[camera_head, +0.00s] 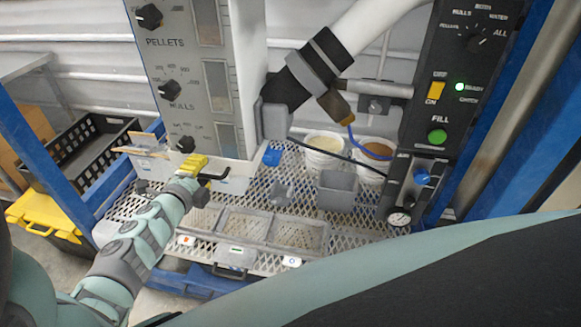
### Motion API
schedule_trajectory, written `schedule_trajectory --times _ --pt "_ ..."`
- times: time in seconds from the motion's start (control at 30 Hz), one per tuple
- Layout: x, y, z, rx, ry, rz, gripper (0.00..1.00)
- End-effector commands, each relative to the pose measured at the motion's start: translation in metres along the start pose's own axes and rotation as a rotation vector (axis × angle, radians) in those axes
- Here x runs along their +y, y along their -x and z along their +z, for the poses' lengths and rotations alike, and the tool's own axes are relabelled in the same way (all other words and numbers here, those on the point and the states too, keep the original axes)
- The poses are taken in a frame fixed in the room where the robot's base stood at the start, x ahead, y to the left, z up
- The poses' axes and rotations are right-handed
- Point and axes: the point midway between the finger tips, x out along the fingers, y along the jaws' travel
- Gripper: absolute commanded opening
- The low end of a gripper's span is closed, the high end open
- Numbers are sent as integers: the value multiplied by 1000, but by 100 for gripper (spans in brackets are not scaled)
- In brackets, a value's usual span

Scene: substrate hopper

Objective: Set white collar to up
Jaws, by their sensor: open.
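No part stands out clearly as a white collar, so its position cannot be told. A thick white pipe (375,27) slopes down from the top to a black sleeve (328,45) and a grey ring (307,72). My gripper (197,178) is at the lower left of the grey control panel (197,100), just in front of a white plate (238,180) at its foot. A yellow piece (194,163) and a small black bar (214,177) show at the gripper's end. The gripper looks empty, but its fingers are small and partly hidden.
A perforated metal shelf (345,232) carries two buckets (322,145), a grey box (337,190) and shallow trays (243,224). A black control panel (455,85) stands at the right. A black crate (85,155) and a yellow bin (47,222) are at the left.

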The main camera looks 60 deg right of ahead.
Motion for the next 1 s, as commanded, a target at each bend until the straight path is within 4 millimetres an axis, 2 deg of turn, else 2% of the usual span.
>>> schedule_trajectory --times 0.27,0.43,0.9,1.0 --pt "1 2 0 -1 -1 2 41" --pt "0 15 1 -2 -2 -1 41" --pt "2 93 1 -5 1 4 41" --pt "0 104 2 -7 0 1 41"
